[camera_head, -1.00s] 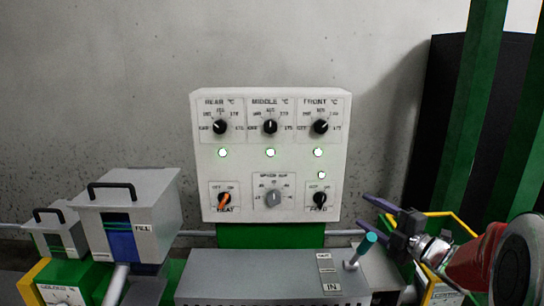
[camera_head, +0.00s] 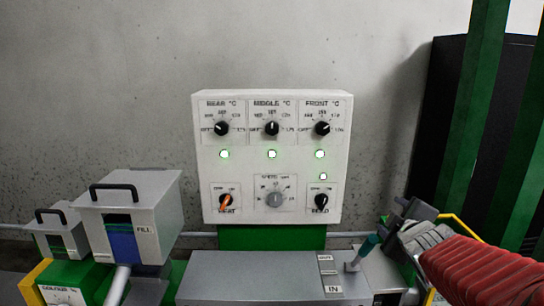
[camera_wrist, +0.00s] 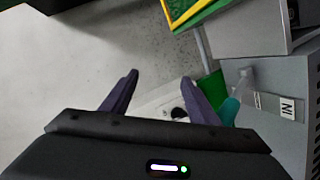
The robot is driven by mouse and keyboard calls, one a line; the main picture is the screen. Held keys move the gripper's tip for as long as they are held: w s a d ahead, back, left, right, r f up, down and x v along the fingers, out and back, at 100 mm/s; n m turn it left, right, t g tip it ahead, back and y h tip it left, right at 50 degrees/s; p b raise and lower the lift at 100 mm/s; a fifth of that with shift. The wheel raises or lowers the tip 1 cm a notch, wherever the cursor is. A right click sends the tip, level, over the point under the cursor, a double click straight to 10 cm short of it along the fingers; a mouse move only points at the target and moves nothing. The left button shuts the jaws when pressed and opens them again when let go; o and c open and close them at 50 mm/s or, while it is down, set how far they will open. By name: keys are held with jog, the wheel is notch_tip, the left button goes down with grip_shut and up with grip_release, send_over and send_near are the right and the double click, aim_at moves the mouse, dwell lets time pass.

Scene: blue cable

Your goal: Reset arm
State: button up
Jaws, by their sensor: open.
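My gripper (camera_head: 392,209) is at the lower right of the head view, right of the white control panel (camera_head: 272,180), at the end of my arm. It is close to the teal-handled lever (camera_head: 361,250), which partly overlaps it in the picture; I cannot tell whether they touch. In the wrist view my two dark purple fingers (camera_wrist: 160,76) are spread apart with nothing between the tips. Part of the white panel with a black knob (camera_wrist: 178,112) shows beyond them. The teal handle (camera_wrist: 231,108) is just right of the right finger.
A grey box (camera_head: 250,275) with OUT and IN labels lies below the panel. Grey FILL hoppers (camera_head: 150,215) stand at left. Green posts (camera_head: 476,120) and a black cabinet (camera_head: 435,130) stand at right. A yellow-edged green bin (camera_wrist: 190,12) is near the gripper. The wall area above is clear.

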jog(key=s+a+f+m+g, duration=0.2)
jog(key=s+a+f+m, duration=0.1)
jog(key=s, duration=0.6)
jog(key=s+a+f+m+g+y, duration=0.1)
jog(key=s+a+f+m+g, duration=0.2)
jog(key=s+a, duration=0.3)
jog(key=s+a+f+m+g+y, duration=0.1)
jog(key=s+a+f+m+g, duration=0.2)
jog(key=s, duration=1)
jog(key=shift+a+f+m, duration=0.4)
jog(key=shift+a+m, duration=0.4)
jog(key=shift+a, duration=0.05)
jog(key=shift+c, duration=0.2)
